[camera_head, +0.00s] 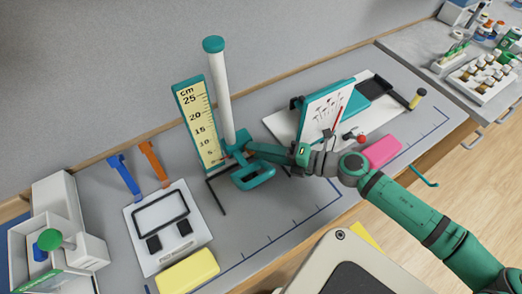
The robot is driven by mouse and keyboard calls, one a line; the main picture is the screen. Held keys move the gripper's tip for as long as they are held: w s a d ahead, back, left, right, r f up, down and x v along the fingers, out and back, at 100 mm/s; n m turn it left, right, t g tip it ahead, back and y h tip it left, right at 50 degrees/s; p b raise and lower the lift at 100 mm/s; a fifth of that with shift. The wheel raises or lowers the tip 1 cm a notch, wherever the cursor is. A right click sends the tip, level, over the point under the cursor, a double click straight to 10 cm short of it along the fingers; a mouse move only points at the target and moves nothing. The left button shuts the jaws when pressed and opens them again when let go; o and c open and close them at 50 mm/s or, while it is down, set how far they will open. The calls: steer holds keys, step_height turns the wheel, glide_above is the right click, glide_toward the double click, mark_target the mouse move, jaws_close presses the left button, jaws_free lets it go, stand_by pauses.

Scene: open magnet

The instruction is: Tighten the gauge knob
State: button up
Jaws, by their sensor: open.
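A cm scale board (200,125), pale yellow with a teal frame, stands upright beside a tall white column (222,95) with a teal cap. I take these to be the gauge, but no knob on it can be made out clearly. The gripper and wrist cover part of the column's foot, so contact there cannot be told. A small red ball-shaped part (361,139) shows on the device at right.
A white tray (180,242), blue clip (124,175), orange clip (153,162) and yellow block (188,271) lie left. The mat (275,228) is clear in front.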

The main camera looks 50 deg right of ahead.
jaws_close()
steer(key=shift+f+m+t+y, duration=0.15)
steer(key=shift+m+t+y, duration=0.15)
steer(key=shift+m+t, duration=0.2)
jaws_free()
steer(key=v, duration=1.1)
